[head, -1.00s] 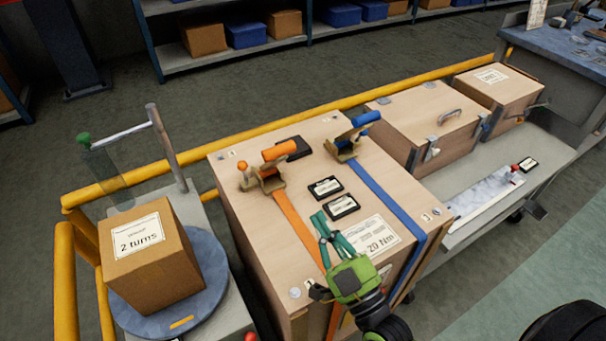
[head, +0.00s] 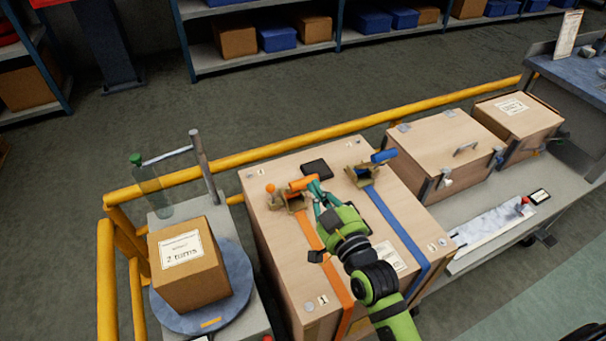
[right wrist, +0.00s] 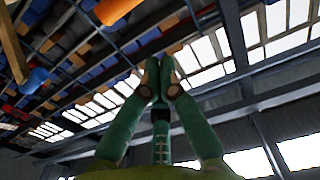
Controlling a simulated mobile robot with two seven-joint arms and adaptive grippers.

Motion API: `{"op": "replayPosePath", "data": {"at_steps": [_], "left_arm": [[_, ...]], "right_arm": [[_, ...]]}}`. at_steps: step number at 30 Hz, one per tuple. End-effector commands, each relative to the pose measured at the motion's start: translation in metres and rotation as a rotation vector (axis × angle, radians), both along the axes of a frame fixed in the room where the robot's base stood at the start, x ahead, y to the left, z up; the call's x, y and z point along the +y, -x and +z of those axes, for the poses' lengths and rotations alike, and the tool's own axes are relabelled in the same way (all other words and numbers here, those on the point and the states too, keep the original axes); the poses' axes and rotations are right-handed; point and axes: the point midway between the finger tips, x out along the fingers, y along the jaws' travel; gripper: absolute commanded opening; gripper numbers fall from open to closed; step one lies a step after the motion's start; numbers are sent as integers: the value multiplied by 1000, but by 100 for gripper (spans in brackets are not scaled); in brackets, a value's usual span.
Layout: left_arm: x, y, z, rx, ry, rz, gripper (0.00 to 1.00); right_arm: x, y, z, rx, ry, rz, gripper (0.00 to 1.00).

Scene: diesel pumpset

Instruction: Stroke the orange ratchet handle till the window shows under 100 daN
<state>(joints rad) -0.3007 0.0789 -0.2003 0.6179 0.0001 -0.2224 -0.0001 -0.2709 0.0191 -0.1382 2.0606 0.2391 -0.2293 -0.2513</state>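The orange ratchet handle (head: 303,183) sits on its tan ratchet on the wooden crate (head: 275,236), above the orange strap (head: 308,232). My right gripper (head: 316,187) is at the handle's right end in the head view; whether it touches cannot be told. In the right wrist view its green fingers (right wrist: 159,68) meet at the tips, with nothing seen between them. A black-framed plate (head: 316,168) lies behind the handle, its face unreadable. No daN figure can be read. My left gripper is not in view.
A blue ratchet (head: 365,173) and blue strap (head: 395,223) are right of the orange one. A carton (head: 188,270) stands on a round turntable (head: 238,285) at left. A yellow rail (head: 300,142) runs behind the crate.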

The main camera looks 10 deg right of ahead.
Motion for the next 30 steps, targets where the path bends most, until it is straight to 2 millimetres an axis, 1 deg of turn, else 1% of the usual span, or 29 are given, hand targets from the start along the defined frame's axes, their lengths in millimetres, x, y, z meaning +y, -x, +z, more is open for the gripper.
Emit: {"op": "replayPosePath", "data": {"at_steps": [2,5,8,15,20,21,24,30], "left_arm": [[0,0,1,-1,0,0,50],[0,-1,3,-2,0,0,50],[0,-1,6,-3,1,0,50],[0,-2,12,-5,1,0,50],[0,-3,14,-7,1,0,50],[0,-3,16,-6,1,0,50],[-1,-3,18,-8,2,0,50],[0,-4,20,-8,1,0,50]], "right_arm": [[1,-3,0,0,0,0,0],[2,-12,2,-3,0,0,0],[6,-28,3,-3,0,1,0],[15,-76,3,-3,-1,1,0],[20,-102,2,-2,0,1,0],[18,-93,-8,6,3,1,0],[16,-84,-18,4,3,1,0],[15,-75,-29,0,1,1,0]]}}
